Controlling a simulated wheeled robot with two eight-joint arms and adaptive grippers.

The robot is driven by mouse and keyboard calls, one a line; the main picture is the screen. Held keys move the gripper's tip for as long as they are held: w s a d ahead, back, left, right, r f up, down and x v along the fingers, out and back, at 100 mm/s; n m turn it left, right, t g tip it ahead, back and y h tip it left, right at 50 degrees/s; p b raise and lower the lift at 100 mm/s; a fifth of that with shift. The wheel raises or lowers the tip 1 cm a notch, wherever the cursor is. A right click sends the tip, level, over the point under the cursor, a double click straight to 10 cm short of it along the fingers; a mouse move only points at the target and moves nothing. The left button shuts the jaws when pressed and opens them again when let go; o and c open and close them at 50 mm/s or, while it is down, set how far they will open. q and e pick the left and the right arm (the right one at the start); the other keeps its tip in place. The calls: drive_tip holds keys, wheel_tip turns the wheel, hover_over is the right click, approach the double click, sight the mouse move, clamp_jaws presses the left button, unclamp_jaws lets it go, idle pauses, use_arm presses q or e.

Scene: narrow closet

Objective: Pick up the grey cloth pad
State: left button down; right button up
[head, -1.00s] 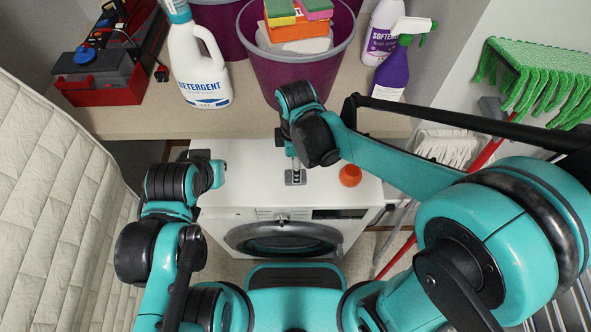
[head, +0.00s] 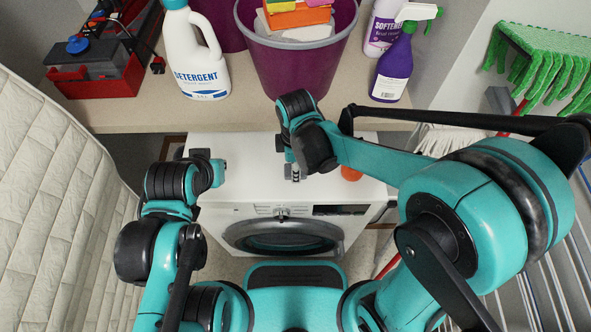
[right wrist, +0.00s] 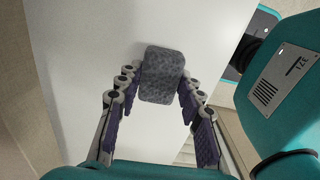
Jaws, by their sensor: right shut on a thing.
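The grey cloth pad (right wrist: 162,74) is a small speckled block in the right wrist view. It sits between the fingertips of my right gripper (right wrist: 160,84), which is shut on it. A white surface lies behind it; I cannot tell whether the pad touches it. In the head view my right gripper (head: 293,173) points down over the white washing machine (head: 245,190), and the pad is mostly hidden there. My left gripper (head: 212,165) is by the machine's left edge, and its fingers are too hidden to judge.
An orange object (head: 351,173) is on the machine, partly behind my right arm. The shelf behind holds a detergent bottle (head: 195,60), a purple bucket (head: 285,75), a spray bottle (head: 393,72) and a red toolbox (head: 85,80). A quilted mattress (head: 60,200) stands left; mops hang right.

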wheel_tip(320, 180, up, 4)
drive_tip(key=shift+r+p, duration=0.2)
drive_tip(key=shift+p, duration=1.05)
drive_tip(key=s+d+r+p, duration=0.4)
drive_tip(key=s+d+r, duration=0.2)
drive_tip(key=d, duration=0.4)
drive_tip(key=shift+r, duration=0.3)
drive_tip(key=shift+c, duration=0.4)
